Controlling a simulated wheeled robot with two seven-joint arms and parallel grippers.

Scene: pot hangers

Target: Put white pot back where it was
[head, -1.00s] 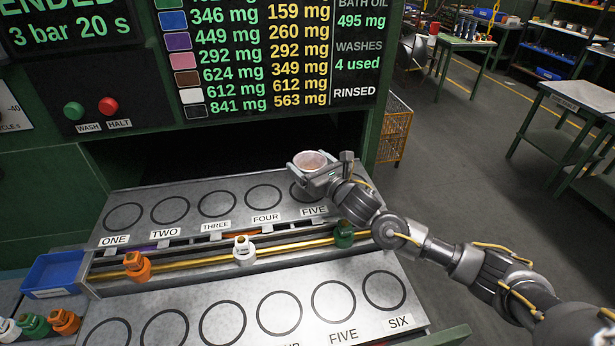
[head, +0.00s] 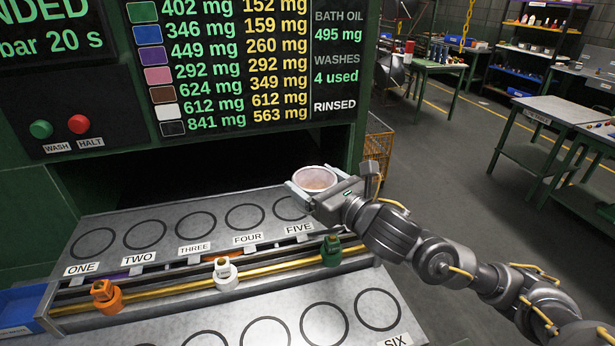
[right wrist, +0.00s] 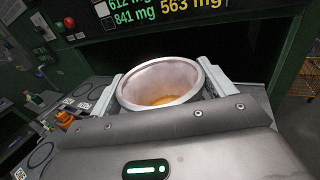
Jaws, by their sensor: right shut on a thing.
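The white pot (head: 317,179) is held in my right gripper (head: 312,190), near the right end of the upper grey shelf, by the circle marked FIVE. In the right wrist view the pot (right wrist: 160,82) sits between the two fingers (right wrist: 160,95), its mouth facing up and slightly tilted. An orange-yellow patch shows at its bottom inside. The upper shelf (head: 172,206) has empty ring marks labelled ONE to FOUR; the FIVE ring is partly hidden behind my gripper. My left gripper is not in view.
A brass rail (head: 180,289) in front of the shelf carries an orange hanger (head: 105,297), a white hanger (head: 225,274) and a green hanger (head: 331,250). A lower panel (head: 290,305) has more empty rings. A blue bin (head: 20,308) is at left. A dark opening lies behind the shelf.

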